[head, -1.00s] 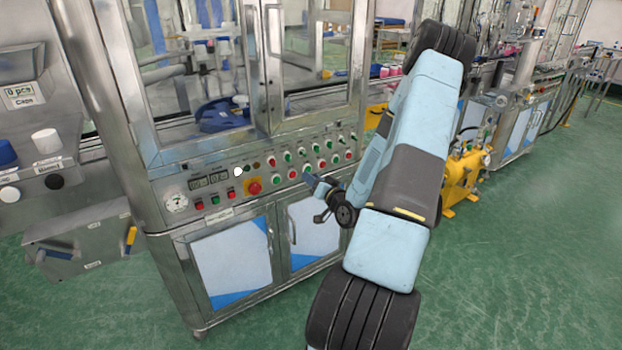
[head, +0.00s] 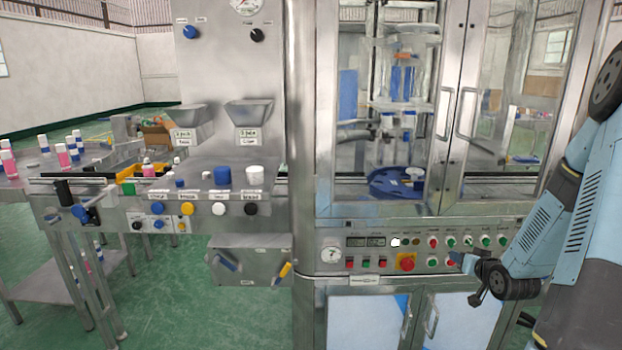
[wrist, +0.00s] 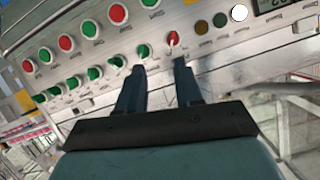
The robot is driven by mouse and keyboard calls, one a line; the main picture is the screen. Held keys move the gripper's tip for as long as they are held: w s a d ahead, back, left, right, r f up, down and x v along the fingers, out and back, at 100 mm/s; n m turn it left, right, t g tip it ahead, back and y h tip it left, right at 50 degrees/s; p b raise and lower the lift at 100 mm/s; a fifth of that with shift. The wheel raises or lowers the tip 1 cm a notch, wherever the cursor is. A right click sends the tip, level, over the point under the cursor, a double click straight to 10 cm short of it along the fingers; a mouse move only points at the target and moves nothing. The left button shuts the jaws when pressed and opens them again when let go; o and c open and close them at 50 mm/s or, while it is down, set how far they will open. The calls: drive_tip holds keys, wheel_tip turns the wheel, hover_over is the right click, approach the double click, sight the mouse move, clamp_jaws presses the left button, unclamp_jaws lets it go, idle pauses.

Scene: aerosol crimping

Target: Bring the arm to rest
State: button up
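My gripper (wrist: 159,66) is open and empty in the wrist view, its two dark fingers apart with a clear gap between them. The fingers point at the button panel (wrist: 110,45), with a red button (wrist: 173,38) by the right fingertip and a green button (wrist: 143,50) by the left one. Whether they touch the panel cannot be told. In the head view my gripper (head: 463,260) is in front of the lower right of the cabinet's button panel (head: 345,251). My arm reaches in from the right edge, and part of it is out of view.
A steel cabinet with glass doors (head: 448,100) stands in front. A red emergency button (head: 406,262) is left of my gripper. A filling station with blue and white caps (head: 253,175) and a bench with bottles (head: 65,157) are at left. Green floor (head: 180,300) lies open at lower left.

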drive_tip(key=s+a+r+n+g+h, duration=0.1)
drive_tip(key=s+a+r+g+h, duration=0.15)
drive_tip(key=s+a+r, duration=0.4)
drive_tip(key=s+a+r+n+g+h, duration=0.1)
drive_tip(key=s+a+r+g, duration=0.15)
drive_tip(key=r, duration=0.75)
drive_tip(key=s+a+r+g+y, duration=0.1)
drive_tip(key=s+a+r, duration=0.2)
drive_tip(key=s, duration=0.4)
drive_tip(key=s+a+r+g+y, duration=0.1)
drive_tip(key=s+a+r, duration=0.2)
drive_tip(key=s+a, duration=0.2)
drive_tip(key=s+a+r+g+y, duration=0.1)
drive_tip(key=s+a+r, duration=0.2)
drive_tip(key=s, duration=0.6)
drive_tip(key=shift+a+r, duration=0.35)
drive_tip(key=shift+a, duration=0.05)
drive_tip(key=shift+s, duration=0.1)
